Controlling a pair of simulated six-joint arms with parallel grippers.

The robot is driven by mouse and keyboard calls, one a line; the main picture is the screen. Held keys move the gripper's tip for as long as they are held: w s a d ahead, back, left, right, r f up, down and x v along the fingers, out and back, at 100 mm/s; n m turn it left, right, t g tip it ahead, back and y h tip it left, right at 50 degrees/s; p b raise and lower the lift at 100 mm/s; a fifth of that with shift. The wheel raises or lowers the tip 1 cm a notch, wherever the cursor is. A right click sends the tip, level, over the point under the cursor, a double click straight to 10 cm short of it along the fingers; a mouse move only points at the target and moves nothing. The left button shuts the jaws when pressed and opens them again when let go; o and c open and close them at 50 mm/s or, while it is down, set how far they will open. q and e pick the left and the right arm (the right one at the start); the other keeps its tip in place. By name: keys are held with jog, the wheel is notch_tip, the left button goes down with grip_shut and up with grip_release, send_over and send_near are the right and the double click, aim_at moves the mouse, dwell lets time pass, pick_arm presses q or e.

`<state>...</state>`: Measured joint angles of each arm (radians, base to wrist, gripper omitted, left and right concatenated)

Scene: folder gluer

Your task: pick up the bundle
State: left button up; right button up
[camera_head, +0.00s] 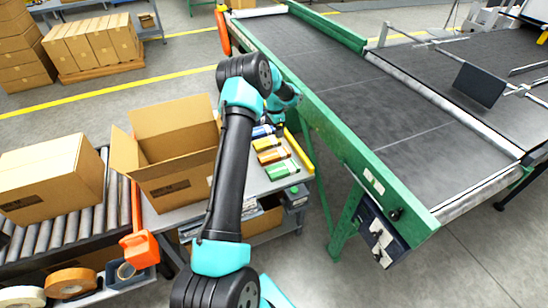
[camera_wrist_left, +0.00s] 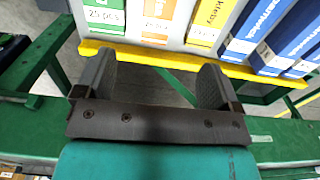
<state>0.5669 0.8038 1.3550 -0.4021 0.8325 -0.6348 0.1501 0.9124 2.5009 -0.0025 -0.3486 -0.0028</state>
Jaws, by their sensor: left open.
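Flat carton bundles lie in a row on a grey table: a green one (camera_head: 282,169), an orange one (camera_head: 272,155), a yellow one (camera_head: 266,143) and blue ones (camera_head: 263,131). In the left wrist view the green (camera_wrist_left: 104,16), orange (camera_wrist_left: 157,20), yellow (camera_wrist_left: 209,22) and blue (camera_wrist_left: 256,32) bundles show at the top. My left gripper (camera_wrist_left: 152,68) is open and empty, its fingers short of the table's yellow edge and apart from the bundles. In the head view its jaws are too small and covered to make out. My right gripper is not in view.
A green-framed conveyor (camera_head: 370,90) runs close along the table's right side. An open cardboard box (camera_head: 175,150) stands left of the bundles. A closed box (camera_head: 50,180) sits on a roller conveyor (camera_head: 70,225). A yellow edge strip (camera_head: 299,150) borders the table.

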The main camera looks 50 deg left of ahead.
pick_arm(q)
send_near(274, 154)
jog(key=f, duration=0.5)
jog(key=shift+w+d+f, duration=0.1)
jog(key=shift+w+d, duration=0.05)
jog(key=shift+w, duration=0.05)
dwell(0.3)
jog(key=shift+s+f, duration=0.15)
jog(key=shift+f, duration=2.45)
jog(key=c, duration=1.1)
